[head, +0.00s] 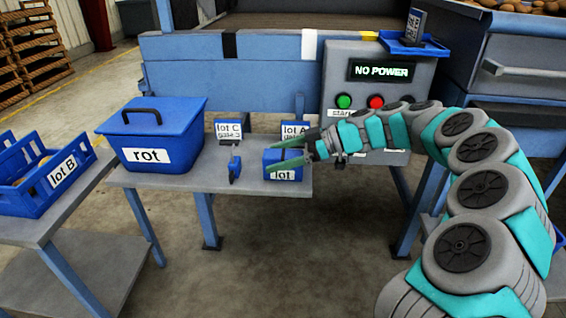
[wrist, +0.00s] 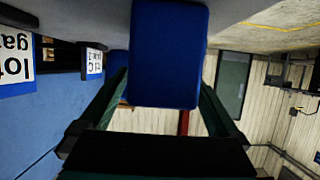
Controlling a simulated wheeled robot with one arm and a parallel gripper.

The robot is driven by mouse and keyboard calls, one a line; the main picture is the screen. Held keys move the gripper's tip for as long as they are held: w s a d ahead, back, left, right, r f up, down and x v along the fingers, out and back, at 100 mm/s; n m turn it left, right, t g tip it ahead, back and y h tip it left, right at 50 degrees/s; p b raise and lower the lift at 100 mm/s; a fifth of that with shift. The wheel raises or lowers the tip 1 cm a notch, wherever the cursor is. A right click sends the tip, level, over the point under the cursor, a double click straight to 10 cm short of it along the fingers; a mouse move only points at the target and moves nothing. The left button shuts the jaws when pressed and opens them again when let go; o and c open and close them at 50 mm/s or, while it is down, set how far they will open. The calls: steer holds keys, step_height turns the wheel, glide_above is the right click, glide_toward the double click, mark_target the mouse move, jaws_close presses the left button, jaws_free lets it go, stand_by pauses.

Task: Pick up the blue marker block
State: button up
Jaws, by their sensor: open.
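The blue marker block (head: 284,161) stands near the right end of the grey table, with a white "lot" label on its front. My gripper (head: 269,160) reaches in from the right with its two green fingers apart. In the wrist view the plain blue face of the block (wrist: 168,55) fills the space between the open fingers (wrist: 165,92). A small gap or light contact with the fingers cannot be told apart.
A "lot A" sign (head: 294,132) stands right behind the block, a "lot C" sign (head: 228,129) to its left, with a small blue piece (head: 235,167) before it. A lidded "rot" bin (head: 152,130) stands further left. The control panel (head: 340,75) rises behind.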

steer(key=shift+x, duration=1)
jaws_close()
